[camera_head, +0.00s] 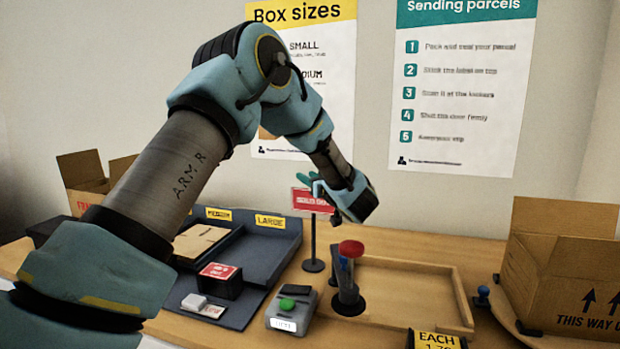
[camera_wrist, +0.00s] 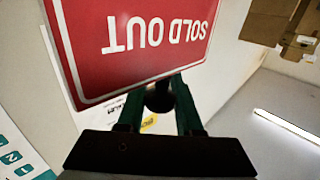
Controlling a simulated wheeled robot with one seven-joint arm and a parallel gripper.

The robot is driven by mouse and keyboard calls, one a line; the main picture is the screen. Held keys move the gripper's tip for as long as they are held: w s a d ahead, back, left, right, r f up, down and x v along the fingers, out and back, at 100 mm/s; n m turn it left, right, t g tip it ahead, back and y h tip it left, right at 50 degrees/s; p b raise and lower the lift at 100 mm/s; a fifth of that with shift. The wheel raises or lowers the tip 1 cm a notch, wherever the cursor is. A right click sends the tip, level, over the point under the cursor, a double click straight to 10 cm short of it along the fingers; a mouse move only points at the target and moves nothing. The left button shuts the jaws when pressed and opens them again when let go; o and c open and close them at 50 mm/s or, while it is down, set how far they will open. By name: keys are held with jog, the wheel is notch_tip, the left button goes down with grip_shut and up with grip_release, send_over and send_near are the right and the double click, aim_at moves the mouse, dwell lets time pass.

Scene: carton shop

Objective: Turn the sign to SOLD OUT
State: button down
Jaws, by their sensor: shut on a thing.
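The sign (camera_head: 313,201) is a red plate with white lettering on a thin dark post with a round base (camera_head: 313,265). In the head view its red face points towards the camera, with the lettering blurred. In the wrist view the plate (camera_wrist: 125,42) fills the upper left and reads SOLD OUT, upside down in that picture. My gripper (camera_head: 318,190) is at the sign's upper right. In the wrist view its two green fingers (camera_wrist: 160,100) are closed on the sign at the plate's edge; the exact contact is partly hidden behind the plate.
A wooden tray (camera_head: 410,262) is at right, beside a large open carton (camera_head: 560,265). A dark sorter (camera_head: 270,243) with yellow labels is at left. Posters hang on the wall behind.

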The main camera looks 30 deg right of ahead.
jog(key=shift+y, duration=0.3)
jog(key=c, duration=0.6)
grip_release()
jog(key=s+b, duration=0.2)
jog(key=s, duration=0.8)
jog(key=shift+s+d, duration=0.25)
jog(key=shift+s, duration=0.15)
jog(key=shift+a, duration=0.1)
